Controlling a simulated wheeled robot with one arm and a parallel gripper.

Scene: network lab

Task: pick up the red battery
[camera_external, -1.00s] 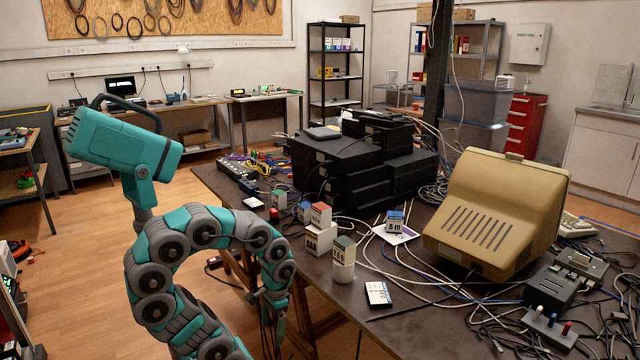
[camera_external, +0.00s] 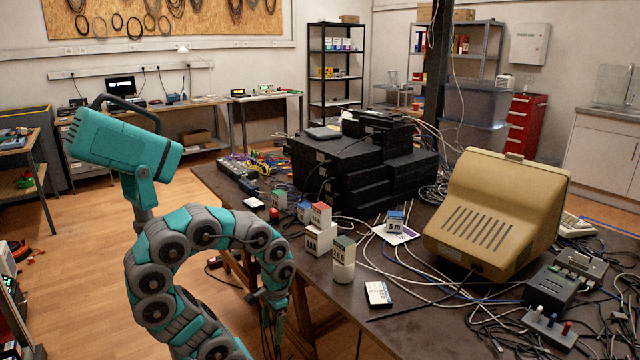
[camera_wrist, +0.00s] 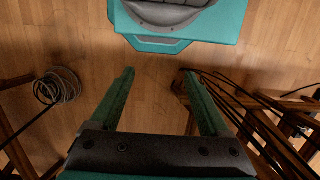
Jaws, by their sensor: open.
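I cannot tell for sure which thing is the red battery. In the external view, a small block with a red top (camera_external: 320,213) stands on a white block (camera_external: 320,240) on the dark table. A smaller red item (camera_external: 274,214) lies further back, near the table's left edge. My gripper (camera_external: 273,325) hangs low beside the table's left edge, partly hidden by my arm. In the wrist view my gripper (camera_wrist: 158,76) is open and empty above the wooden floor.
The dark table (camera_external: 420,325) carries many loose cables, a beige monitor (camera_external: 495,215) and a stack of black boxes (camera_external: 340,170). A cable coil (camera_wrist: 57,88) lies left in the wrist view.

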